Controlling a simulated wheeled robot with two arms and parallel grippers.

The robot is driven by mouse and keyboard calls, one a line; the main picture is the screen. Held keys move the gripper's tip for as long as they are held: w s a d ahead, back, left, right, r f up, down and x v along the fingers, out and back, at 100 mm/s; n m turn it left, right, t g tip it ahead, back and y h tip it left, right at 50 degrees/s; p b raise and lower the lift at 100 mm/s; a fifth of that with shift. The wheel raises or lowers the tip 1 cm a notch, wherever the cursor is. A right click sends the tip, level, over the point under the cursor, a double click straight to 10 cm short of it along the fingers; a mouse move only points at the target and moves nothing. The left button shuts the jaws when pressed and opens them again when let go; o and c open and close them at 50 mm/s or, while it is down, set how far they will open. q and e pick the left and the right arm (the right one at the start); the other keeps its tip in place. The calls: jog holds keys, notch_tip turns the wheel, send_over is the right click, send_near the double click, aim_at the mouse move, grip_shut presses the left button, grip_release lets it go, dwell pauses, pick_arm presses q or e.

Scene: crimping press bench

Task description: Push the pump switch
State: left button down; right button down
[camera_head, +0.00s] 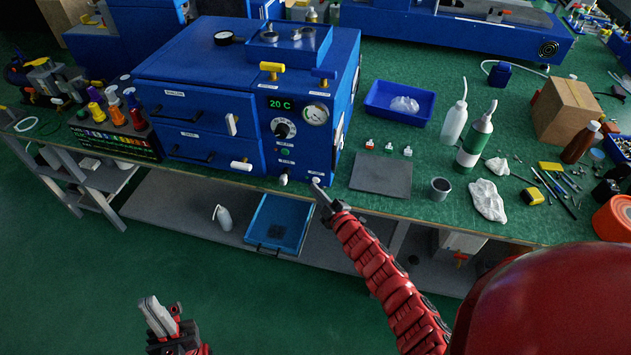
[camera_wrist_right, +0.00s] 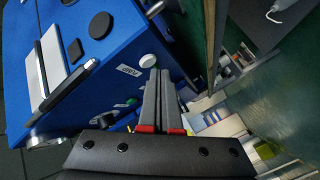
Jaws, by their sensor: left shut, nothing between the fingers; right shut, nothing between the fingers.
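The blue machine (camera_head: 215,88) on the green bench has a lit display reading 20 C. The pump switch (camera_head: 316,181) is a small white knob low on the right of its front panel. In the right wrist view the white knob (camera_wrist_right: 148,61) sits beside a label that appears to read PUMP. My right gripper (camera_head: 321,190) is shut, with its fingertips right at the switch; whether they touch it I cannot tell. The fingertips (camera_wrist_right: 160,73) appear just beside the knob in the wrist view. My left gripper (camera_head: 152,305) is shut and empty, low over the floor, away from the bench.
A second small white switch (camera_head: 283,179) sits left of the pump switch, below a green button (camera_head: 285,152). A grey mat (camera_head: 381,175) and a dark cup (camera_head: 440,188) lie to the right. A blue bin (camera_head: 262,240) stands on the lower shelf.

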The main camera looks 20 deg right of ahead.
jog(key=shift+w+d, duration=0.1)
jog(key=shift+w, duration=0.05)
dwell(0.4)
jog(key=shift+w+d, duration=0.2)
jog(key=shift+w, duration=0.05)
jog(key=shift+s+a, duration=0.3)
jog(key=shift+s, duration=0.1)
jog(key=shift+b, duration=0.3)
jog(key=s+a, duration=0.2)
jog(key=s, duration=0.1)
jog(key=s+a+b, duration=0.1)
jog(key=s, duration=0.1)
jog(key=shift+a, duration=0.15)
jog(key=shift+a+r, duration=0.1)
dwell(0.5)
